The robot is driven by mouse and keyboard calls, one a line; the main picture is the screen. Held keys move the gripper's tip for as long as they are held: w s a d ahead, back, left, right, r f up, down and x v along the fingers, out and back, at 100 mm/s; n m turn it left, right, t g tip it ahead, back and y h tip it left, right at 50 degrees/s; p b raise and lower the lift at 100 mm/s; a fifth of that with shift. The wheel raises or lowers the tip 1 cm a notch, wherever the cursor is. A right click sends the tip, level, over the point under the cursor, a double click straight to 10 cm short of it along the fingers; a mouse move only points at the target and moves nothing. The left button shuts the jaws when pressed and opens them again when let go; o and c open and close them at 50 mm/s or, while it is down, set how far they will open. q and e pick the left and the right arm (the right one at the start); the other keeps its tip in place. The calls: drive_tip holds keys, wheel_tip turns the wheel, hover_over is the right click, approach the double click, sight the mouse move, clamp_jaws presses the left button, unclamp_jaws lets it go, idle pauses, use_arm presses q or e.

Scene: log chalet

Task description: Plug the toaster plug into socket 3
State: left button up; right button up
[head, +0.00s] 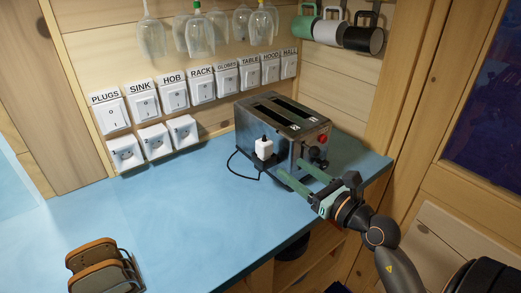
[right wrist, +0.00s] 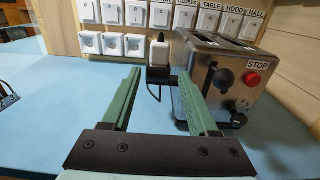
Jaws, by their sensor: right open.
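The toaster (head: 285,125) is a dark metal box on the blue counter. The white toaster plug (head: 264,150) is upright beside its left side, with a black cord on the counter. Three white sockets line the wall's lower row: left (head: 126,153), middle (head: 153,139) and right (head: 184,131); their numbers are too small to read. My right gripper (head: 290,169) is open and empty, low in front of the toaster. In the right wrist view the plug (right wrist: 158,52) shows between the green fingers (right wrist: 160,74), beyond their tips. My left gripper is not in view.
Labelled switches (head: 174,96) run above the sockets. Glasses (head: 200,35) and mugs (head: 327,30) hang above. A wooden rack (head: 92,256) stands at the counter's front left. The counter (head: 165,205) between it and the sockets is clear.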

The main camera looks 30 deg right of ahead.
sight(269, 152)
drive_tip(key=w, duration=0.4)
drive_tip(key=w+p, duration=0.1)
drive_tip(key=w, duration=0.1)
drive_tip(key=shift+a+r, duration=0.1)
drive_tip(key=shift+a, duration=0.15)
drive_tip(key=shift+w+a+f+p, duration=0.1)
drive_tip(key=shift+w+f+p, duration=0.1)
drive_tip(key=shift+w, duration=1.25)
drive_tip(key=shift+w+a+f+p, duration=0.1)
drive_tip(key=shift+w+p, duration=0.1)
drive_tip(key=shift+w, duration=1.25)
clamp_jaws()
